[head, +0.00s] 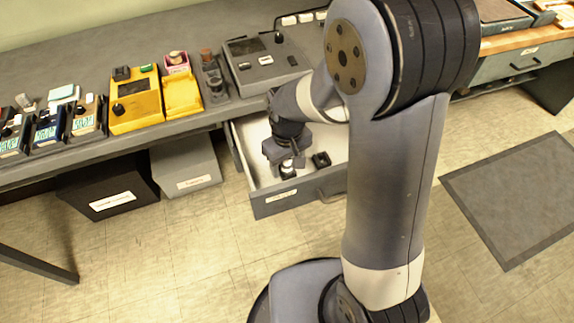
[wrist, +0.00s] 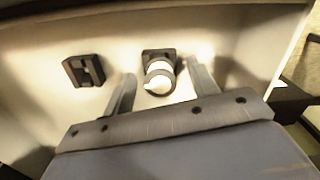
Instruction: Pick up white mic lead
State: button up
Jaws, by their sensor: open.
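What looks like the white mic lead (wrist: 158,70) is a small white round piece with a dark ring at its near end. It sits against a dark holder (wrist: 150,54) inside the open drawer (head: 274,205). My gripper (wrist: 161,72) is open, with one finger on each side of the white piece; gaps show and I see no contact. In the head view my gripper (head: 287,160) reaches down into the drawer, and the white piece (head: 288,164) shows just below it, partly hidden by my wrist.
A second dark holder (wrist: 84,71), apparently empty, stands left of the white piece in the wrist view. The drawer walls stand close around my gripper. A counter (head: 235,108) with yellow and grey devices lies above the drawer. Grey and black bins (head: 187,167) stand underneath.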

jog(key=shift+c, duration=0.5)
jog(key=c, duration=1)
jog(key=shift+o, duration=0.2)
